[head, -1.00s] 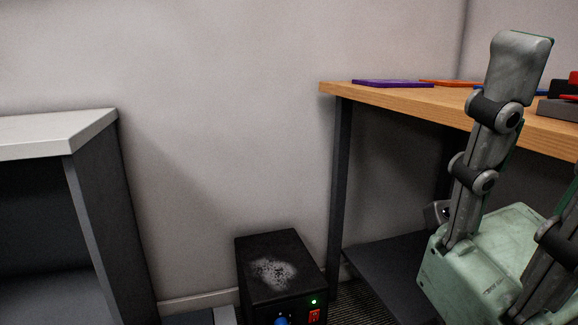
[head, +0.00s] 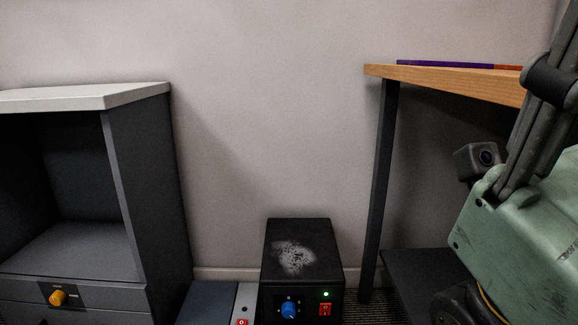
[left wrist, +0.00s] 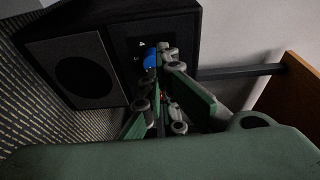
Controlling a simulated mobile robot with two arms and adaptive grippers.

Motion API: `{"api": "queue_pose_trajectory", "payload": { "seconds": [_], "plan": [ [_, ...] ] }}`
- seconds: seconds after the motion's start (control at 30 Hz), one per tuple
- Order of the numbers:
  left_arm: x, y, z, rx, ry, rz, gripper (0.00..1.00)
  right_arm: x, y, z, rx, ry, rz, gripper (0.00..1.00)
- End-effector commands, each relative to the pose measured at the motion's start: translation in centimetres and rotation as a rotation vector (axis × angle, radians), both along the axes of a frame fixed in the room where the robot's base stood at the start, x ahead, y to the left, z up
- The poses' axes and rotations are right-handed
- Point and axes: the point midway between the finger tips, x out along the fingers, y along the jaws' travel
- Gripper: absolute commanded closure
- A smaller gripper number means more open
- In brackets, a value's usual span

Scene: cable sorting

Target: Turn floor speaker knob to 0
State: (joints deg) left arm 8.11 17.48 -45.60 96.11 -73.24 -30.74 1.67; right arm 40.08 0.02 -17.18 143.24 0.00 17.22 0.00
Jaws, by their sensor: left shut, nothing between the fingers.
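The floor speaker (head: 302,245) is a black box with a pale dusty patch on top, low in the middle of the head view. Its blue knob (head: 289,310) is on the front near the bottom edge; its exact setting is too small to read. In the left wrist view the speaker (left wrist: 85,70) shows a round grille and the blue knob (left wrist: 150,62). My left gripper (left wrist: 162,55) is shut and empty, its tips overlapping the knob in that view; contact cannot be told.
A green light (head: 326,294) and red switch (head: 325,310) sit beside the blue knob. A grey cabinet (head: 150,190) with a yellow knob (head: 57,297) stands left. A power strip (head: 243,300) lies beside the speaker. A wooden table (head: 450,82) stands right.

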Motion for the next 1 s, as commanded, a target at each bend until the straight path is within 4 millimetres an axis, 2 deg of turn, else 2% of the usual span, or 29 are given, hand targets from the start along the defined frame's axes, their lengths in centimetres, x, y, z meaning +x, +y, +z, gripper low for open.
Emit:
{"api": "queue_pose_trajectory", "payload": {
  "seconds": [0.33,0.53,0.7,1.0],
  "plan": [
    [3.9,0.1,0.0,0.006,-0.004,0.002,1.0,0.0,0.0,-0.2,0.0,0.0,0.0,0.6],
    [5.9,0.0,-0.1,0.003,-0.002,0.003,1.0,0.0,0.0,-1.0,0.0,0.0,0.0,0.6],
    [6.7,0.0,-0.1,0.004,-0.001,0.003,1.0,0.0,0.0,-1.2,0.0,-0.001,0.0,0.6],
    [6.8,0.1,0.0,0.004,-0.001,0.003,1.0,-0.1,0.0,-1.2,-0.001,-0.001,0.0,0.6]
  ]
}}
